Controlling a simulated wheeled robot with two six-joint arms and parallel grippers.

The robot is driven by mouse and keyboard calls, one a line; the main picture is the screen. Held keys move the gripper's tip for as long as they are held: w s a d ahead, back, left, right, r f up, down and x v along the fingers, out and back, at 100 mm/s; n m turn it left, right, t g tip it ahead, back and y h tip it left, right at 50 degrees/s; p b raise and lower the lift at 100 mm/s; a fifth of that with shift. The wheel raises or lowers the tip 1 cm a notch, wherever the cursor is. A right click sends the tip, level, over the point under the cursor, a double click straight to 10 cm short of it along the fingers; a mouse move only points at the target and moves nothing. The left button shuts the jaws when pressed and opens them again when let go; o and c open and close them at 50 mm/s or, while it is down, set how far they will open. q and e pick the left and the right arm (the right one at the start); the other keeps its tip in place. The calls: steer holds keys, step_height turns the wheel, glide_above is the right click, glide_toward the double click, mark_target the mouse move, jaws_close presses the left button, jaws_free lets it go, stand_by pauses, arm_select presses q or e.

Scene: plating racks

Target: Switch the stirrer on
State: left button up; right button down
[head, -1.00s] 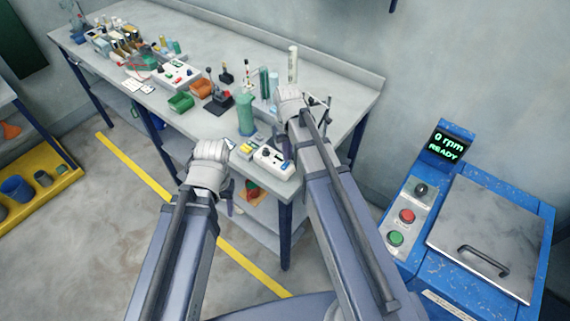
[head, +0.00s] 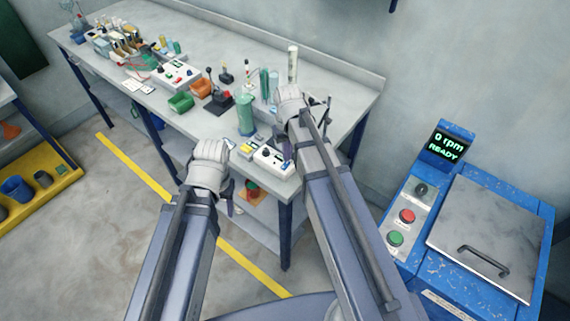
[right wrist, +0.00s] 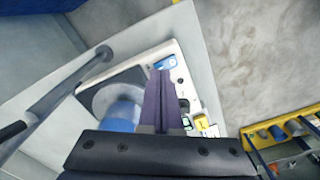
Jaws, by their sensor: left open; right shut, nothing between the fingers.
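A white device (head: 268,158), which looks like the stirrer, stands at the near end of the bench, partly behind my right arm. It also shows in the right wrist view (right wrist: 177,52), with a grey round plate and a blue vessel (right wrist: 122,118) partly hidden by my gripper. A blue switch (right wrist: 165,63) and dark knobs are on its panel. My right gripper (right wrist: 161,73) is shut and empty, its tips beside the switch in that view; contact cannot be told. It also shows in the head view (head: 287,158). My left gripper (head: 229,190) is open and empty off the bench's front edge.
A green cylinder (head: 246,114) and small yellow items (head: 248,146) stand close to the device. Several racks and bins fill the bench further left. A blue machine (head: 480,235) at right reads "0 rpm READY" and has red and green buttons.

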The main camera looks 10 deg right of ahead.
mark_target(287, 163)
steer(key=shift+f+b, duration=0.95)
stand_by(0.6)
steer(key=shift+r, duration=0.2)
step_height(287, 163, up, 7)
steer(key=p, duration=0.7)
steer(key=shift+f, duration=0.15)
steer(key=s+a+f+n+h+b, duration=0.1)
steer(key=s+a+f+n+b, duration=0.1)
steer(key=s+a, duration=0.8)
steer(key=s+f+b, duration=0.1)
steer(key=s, duration=0.3)
steer(key=shift+s+a+f+b, duration=0.15)
steer(key=shift+a+f+b, duration=0.1)
steer(key=shift+f+b, duration=0.05)
